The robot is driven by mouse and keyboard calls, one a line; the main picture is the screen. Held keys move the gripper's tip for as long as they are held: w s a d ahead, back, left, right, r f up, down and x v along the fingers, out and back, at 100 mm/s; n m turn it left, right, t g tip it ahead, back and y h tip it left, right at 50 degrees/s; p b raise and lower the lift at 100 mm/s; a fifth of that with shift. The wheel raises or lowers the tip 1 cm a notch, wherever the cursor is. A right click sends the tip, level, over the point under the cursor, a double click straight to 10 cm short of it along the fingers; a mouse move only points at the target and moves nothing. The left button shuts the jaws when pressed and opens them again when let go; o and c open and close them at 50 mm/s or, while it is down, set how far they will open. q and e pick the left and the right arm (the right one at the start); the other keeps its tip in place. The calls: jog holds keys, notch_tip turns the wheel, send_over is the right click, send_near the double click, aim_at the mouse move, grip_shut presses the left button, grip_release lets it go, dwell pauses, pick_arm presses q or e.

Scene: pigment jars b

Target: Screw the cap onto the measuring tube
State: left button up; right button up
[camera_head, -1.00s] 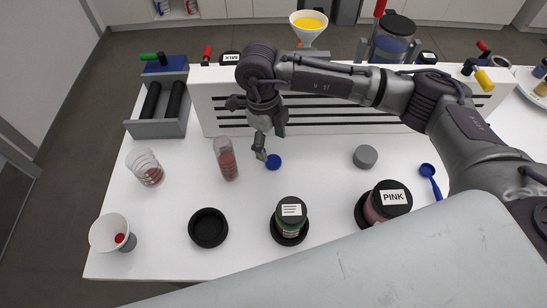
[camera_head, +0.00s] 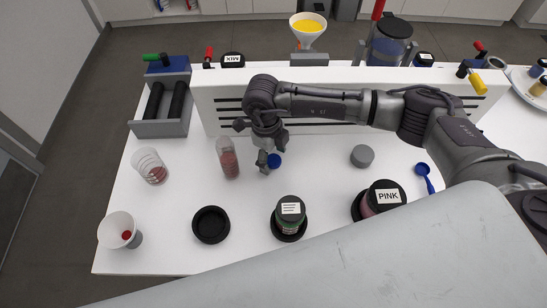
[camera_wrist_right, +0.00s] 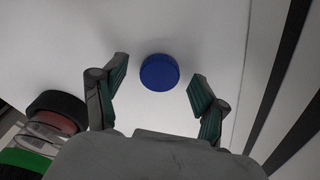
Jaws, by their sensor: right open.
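The blue cap (camera_head: 274,160) lies flat on the white table, right of the measuring tube (camera_head: 228,160). The tube is clear, stands upright and holds pinkish-red powder. My right gripper (camera_head: 264,163) is open and points down at the cap, its fingers close beside it in the head view. In the right wrist view the cap (camera_wrist_right: 159,73) shows between the two spread fingers, unheld. Whether the fingertips are down at cap height cannot be told. My left gripper is not in view.
A clear beaker (camera_head: 150,167) and a white cup (camera_head: 118,228) stand left. A black dish (camera_head: 211,225), a labelled jar (camera_head: 290,212) and the PINK jar (camera_head: 383,196) line the front. A grey disc (camera_head: 362,156) and blue scoop (camera_head: 426,178) lie right. A slotted white panel (camera_head: 205,101) stands behind.

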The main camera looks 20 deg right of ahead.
aim_at(274, 160)
jog(key=c, duration=0.8)
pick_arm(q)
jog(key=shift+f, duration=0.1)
pick_arm(e)
jog(key=shift+r, duration=0.1)
jog(key=shift+c, duration=0.2)
jog(key=shift+r+b, duration=0.4)
jog(key=shift+r, duration=0.1)
notch_tip(274, 160, up, 2)
jog(key=shift+r+b, duration=0.2)
jog(key=shift+b, duration=0.5)
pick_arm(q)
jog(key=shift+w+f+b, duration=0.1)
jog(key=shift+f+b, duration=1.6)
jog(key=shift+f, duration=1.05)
pick_arm(e)
jog(key=s+a+r, duration=0.7)
jog(key=a, duration=0.2)
jog(key=shift+s+r, duration=0.25)
jog(key=shift+s, duration=0.05)
